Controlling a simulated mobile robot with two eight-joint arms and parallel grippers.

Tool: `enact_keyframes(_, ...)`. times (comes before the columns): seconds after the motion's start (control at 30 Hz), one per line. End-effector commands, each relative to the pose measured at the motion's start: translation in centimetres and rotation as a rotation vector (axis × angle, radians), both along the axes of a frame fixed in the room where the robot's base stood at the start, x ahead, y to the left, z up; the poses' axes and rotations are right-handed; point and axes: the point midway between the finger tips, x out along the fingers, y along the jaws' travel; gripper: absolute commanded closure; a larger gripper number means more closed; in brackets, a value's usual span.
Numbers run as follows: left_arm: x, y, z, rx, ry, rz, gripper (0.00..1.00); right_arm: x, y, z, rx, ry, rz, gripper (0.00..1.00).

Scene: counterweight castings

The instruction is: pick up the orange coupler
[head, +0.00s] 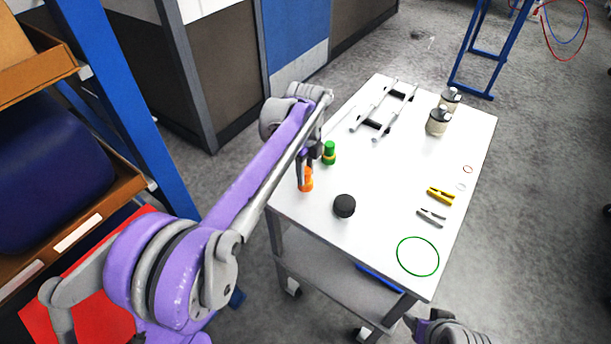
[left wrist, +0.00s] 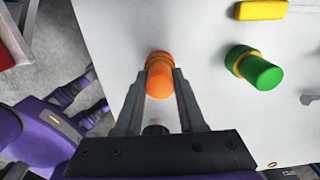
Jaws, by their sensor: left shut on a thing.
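The orange coupler (head: 306,181) stands near the left edge of the white table top, partly hidden by my left gripper (head: 305,172) in the head view. In the left wrist view the coupler (left wrist: 160,78) sits between the two fingers of my left gripper (left wrist: 161,88), which is shut on it. I cannot tell whether its base still touches the table. My right gripper (head: 418,322) shows only in part at the bottom of the head view, off the table's near corner, and its jaws are unclear.
A green coupler (head: 329,153) stands close behind the orange one; it also shows in the left wrist view (left wrist: 255,68). A black round piece (head: 344,206) stands to the right.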

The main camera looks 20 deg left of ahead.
Motion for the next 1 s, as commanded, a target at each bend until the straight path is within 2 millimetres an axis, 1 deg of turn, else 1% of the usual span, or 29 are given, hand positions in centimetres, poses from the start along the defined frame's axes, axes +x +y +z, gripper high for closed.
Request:
enact_keyframes(0.17, 0.0, 0.0, 0.1, 0.0, 0.0, 0.0, 1.0, 0.0, 0.0, 0.0, 0.0, 0.0, 0.0, 0.38)
enact_keyframes(0.27, 0.0, 0.0, 0.8, 0.0, 0.0, 0.0, 1.0, 0.0, 0.0, 0.1, 0.0, 0.0, 0.0, 0.38)
enact_keyframes(0.37, 0.0, 0.0, 2.4, 0.0, 0.0, 0.0, 1.0, 0.0, 0.0, 0.3, 0.0, -0.001, 0.0, 0.38)
enact_keyframes(0.6, 0.0, 0.0, 7.3, 0.0, 0.0, 0.0, 1.0, 0.1, 0.0, 0.8, 0.0, -0.003, 0.0, 0.38)
enact_keyframes(0.7, 0.0, 0.0, 8.7, 0.0, 0.0, 0.0, 1.0, 0.2, 0.0, 1.0, 0.0, -0.003, 0.0, 0.38)
enact_keyframes(0.83, 0.0, 0.0, 9.8, 0.0, 0.0, 0.0, 1.0, 0.2, 0.0, 1.1, 0.0, -0.004, 0.0, 0.38)
enact_keyframes(1.0, 0.0, 0.0, 10.1, 0.0, 0.0, 0.0, 1.0, 0.2, 0.0, 1.1, 0.0, -0.004, 0.0, 0.38)
